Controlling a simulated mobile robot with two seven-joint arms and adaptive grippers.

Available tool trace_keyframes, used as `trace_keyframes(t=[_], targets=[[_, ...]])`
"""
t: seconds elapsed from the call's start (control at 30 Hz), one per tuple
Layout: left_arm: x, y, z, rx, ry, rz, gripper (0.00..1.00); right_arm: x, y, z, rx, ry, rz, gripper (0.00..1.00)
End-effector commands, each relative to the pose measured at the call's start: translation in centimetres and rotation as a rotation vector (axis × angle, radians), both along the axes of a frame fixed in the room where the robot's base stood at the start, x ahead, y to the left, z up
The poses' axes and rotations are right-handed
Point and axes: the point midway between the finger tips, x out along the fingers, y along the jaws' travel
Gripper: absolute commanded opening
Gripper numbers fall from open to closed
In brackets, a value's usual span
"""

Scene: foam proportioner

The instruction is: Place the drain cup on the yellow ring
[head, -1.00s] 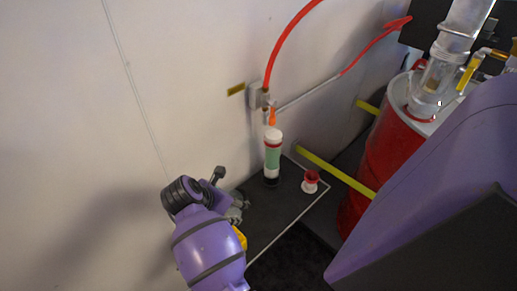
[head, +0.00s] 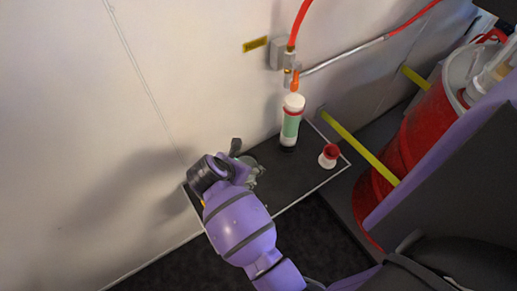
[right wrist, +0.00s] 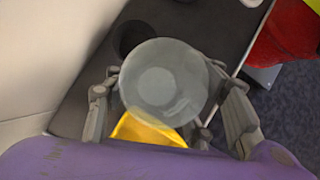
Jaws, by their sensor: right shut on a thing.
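The drain cup (right wrist: 163,82) is a clear, round cup seen end-on in the right wrist view. My right gripper (right wrist: 168,100) is shut on it, with grey fingers on both sides. A yellow patch (right wrist: 148,131) shows partly behind the cup; most of it is hidden, so I cannot tell its full shape or whether the cup touches it. In the head view my right gripper (head: 250,172) is over the left part of a dark shelf (head: 300,175), and the cup is not clear there. My left gripper is not in view.
A white and green bottle (head: 291,122) stands on the shelf by the wall, under an orange-tipped valve. A small red and white cup (head: 328,156) stands right of it. A yellow bar (head: 360,147) and a red drum (head: 415,140) are further right.

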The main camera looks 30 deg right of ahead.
Motion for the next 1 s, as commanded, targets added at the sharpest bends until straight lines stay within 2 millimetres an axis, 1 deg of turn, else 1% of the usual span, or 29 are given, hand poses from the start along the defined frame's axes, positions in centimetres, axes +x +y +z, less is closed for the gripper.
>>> trace_keyframes(t=[0.03,0.1,0.27,0.5,0.6,0.8,0.97,1.0], targets=[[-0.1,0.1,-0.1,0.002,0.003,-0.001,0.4,0.0,-0.2,-1.1,-0.006,0.003,0.004,0.22],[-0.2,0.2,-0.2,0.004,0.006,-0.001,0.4,0.0,-0.1,-2.3,-0.004,0.003,0.003,0.22],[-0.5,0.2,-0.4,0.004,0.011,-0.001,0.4,0.1,0.0,-3.8,-0.002,0.0,0.002,0.22],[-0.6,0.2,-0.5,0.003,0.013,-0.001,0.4,0.0,-0.1,-7.0,-0.003,0.001,0.002,0.22],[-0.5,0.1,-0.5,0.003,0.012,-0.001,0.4,0.0,0.0,-7.5,0.0,-0.002,0.0,0.22],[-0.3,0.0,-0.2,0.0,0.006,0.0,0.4,0.0,0.0,-7.4,0.0,-0.002,-0.001,0.22],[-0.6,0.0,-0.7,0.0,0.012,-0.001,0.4,0.0,0.0,-8.0,0.001,0.0,-0.001,0.22],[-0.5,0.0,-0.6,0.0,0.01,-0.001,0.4,0.0,0.0,-7.9,0.0,0.0,-0.001,0.53]])
